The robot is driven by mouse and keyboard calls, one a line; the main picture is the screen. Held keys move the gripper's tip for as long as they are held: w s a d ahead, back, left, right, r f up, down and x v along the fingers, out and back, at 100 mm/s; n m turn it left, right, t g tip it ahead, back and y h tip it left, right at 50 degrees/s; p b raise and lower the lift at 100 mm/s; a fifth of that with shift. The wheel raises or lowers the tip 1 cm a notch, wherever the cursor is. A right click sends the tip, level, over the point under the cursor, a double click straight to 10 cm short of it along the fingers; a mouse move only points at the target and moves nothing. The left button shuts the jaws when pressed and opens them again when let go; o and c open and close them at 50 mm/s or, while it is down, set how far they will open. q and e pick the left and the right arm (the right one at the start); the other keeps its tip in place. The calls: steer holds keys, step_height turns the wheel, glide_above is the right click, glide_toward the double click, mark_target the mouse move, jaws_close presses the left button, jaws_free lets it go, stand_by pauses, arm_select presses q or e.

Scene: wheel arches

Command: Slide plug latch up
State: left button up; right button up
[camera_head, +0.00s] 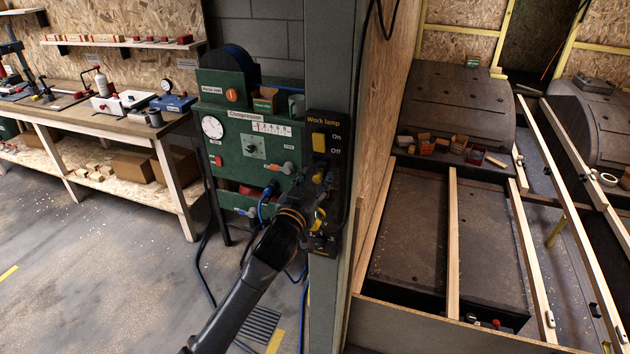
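A dark panel (340,122) labelled "Work lamp" is fixed to a grey post, with "On" and "Off" marks beside a yellow switch (318,142). Lower on the panel, a small yellow part (320,214) shows beside my gripper; I cannot tell whether it is the plug latch. My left gripper (319,185) is in front of the lower panel, its arm rising from the bottom. Its fingers are dark against the dark panel, so I cannot tell whether they are open or touching anything. The gripper hides much of the lower panel. My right gripper is out of view.
A green compressor cabinet (232,150) with dials, knobs and blue hoses stands just left of the post. A wooden workbench (110,122) stands further left. To the right, past a chipboard wall (385,100), is a wood-framed floor with wheel arches (455,100).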

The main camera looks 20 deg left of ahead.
arm_select(q)
steer(key=s, duration=1.2)
steer(key=shift+a, duration=0.2)
